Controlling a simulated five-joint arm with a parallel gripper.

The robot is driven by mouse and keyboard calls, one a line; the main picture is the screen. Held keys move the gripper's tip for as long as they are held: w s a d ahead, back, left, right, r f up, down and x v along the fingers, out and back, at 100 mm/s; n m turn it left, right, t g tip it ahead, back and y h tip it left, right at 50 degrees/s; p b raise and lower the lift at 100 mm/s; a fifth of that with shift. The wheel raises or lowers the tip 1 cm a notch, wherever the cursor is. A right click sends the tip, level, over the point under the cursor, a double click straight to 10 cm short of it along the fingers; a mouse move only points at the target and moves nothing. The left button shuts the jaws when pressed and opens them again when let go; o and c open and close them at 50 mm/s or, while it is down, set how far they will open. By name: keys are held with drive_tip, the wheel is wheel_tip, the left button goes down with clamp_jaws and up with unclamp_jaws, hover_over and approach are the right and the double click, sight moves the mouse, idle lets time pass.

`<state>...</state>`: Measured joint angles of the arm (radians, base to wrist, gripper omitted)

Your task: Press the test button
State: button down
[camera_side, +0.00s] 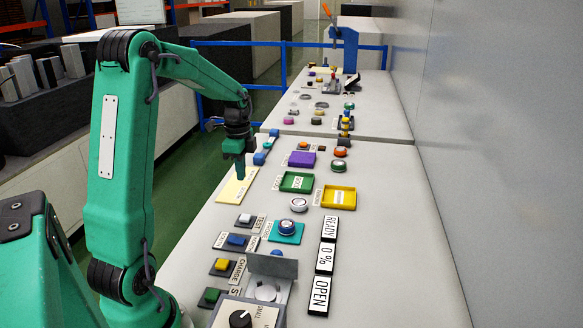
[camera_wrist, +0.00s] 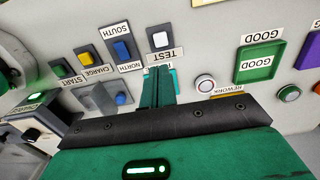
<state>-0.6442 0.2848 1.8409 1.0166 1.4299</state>
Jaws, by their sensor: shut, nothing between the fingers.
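The test button is a white square button (camera_side: 246,219) on a dark base, beside a plate marked TEST, on the grey bench. It also shows in the wrist view as a white button (camera_wrist: 159,40) near the top middle, just beyond the TEST plate. My gripper (camera_side: 239,174) points down above a pale yellow pad, farther along the bench than the test button and apart from it. In the wrist view my green fingers (camera_wrist: 158,88) are together and empty, with the TEST plate just above their tips in the picture.
Close to the test button are a blue button (camera_side: 236,240), a yellow button (camera_side: 222,264), a green button (camera_side: 211,296) and a teal tray (camera_side: 286,238) with a round part. Green (camera_side: 297,182) and yellow (camera_side: 338,197) trays lie beyond. Panels (camera_side: 326,257) read READY, 0 % and OPEN.

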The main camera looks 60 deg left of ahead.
sight(245, 217)
wheel_tip(245, 217, down, 13)
drive_tip(key=shift+r, duration=0.1)
idle(0.5)
drive_tip(key=shift+f, duration=1.2)
drive_tip(key=shift+s, duration=0.1)
drive_tip(key=shift+d, duration=0.1)
wheel_tip(245, 217, up, 15)
drive_tip(key=shift+r, duration=0.15)
idle(0.8)
